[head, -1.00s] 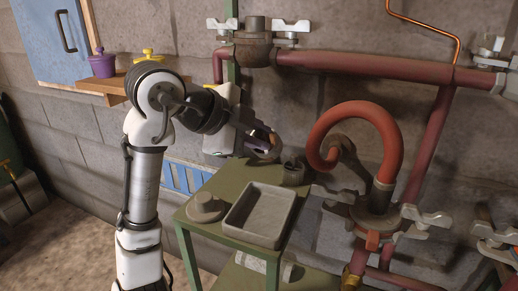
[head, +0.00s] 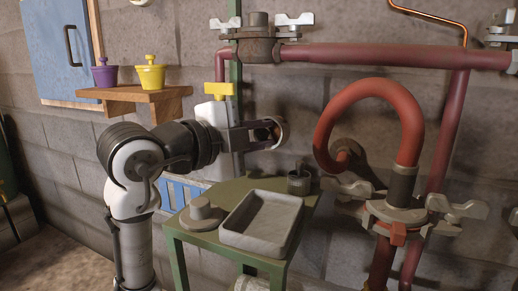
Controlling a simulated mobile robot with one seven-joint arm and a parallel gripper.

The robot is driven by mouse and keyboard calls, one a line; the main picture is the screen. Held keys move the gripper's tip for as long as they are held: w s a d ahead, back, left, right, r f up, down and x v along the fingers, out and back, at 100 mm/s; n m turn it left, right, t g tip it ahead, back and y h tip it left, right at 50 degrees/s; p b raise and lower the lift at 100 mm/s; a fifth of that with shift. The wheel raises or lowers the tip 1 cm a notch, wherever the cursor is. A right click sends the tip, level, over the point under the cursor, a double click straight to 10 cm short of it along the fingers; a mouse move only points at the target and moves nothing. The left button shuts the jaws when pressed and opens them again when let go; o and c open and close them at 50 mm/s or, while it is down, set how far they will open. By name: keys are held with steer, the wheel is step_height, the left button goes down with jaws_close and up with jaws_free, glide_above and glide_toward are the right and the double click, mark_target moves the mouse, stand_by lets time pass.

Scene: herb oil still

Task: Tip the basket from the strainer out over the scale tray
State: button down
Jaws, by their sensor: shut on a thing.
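My gripper (head: 268,133) is shut on a small round, ring-rimmed thing, seemingly the basket (head: 281,128). It is held on its side in the air, with its round opening showing. The fingers cover part of it, and I cannot tell what is inside. The scale tray (head: 256,240) is a shallow grey rectangular tray on the green table, below and in front of my gripper. The basket is above the table's back part, not over the tray. Which fitting is the strainer is not clear.
A grey round lid-like piece (head: 205,213) lies left of the tray. A small ribbed cylinder (head: 299,184) stands behind it on the green table (head: 244,186). Red pipework with a coil (head: 330,112) and wing clamps (head: 458,209) stands close on the right. A shelf (head: 137,101) holds purple and yellow pots.

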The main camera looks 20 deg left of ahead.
step_height(320, 180, down, 4)
steer(key=m+t+h+b, duration=0.1)
steer(key=t+b, duration=0.1)
steer(key=b, duration=0.4)
steer(key=m+t+h+b, duration=0.2)
steer(key=t+b, duration=0.1)
steer(key=b, duration=0.3)
steer(key=shift+r+h, duration=0.1)
steer(key=shift+h, duration=0.2)
steer(key=shift+b, duration=0.4)
steer(key=shift+r, duration=0.1)
stand_by(0.5)
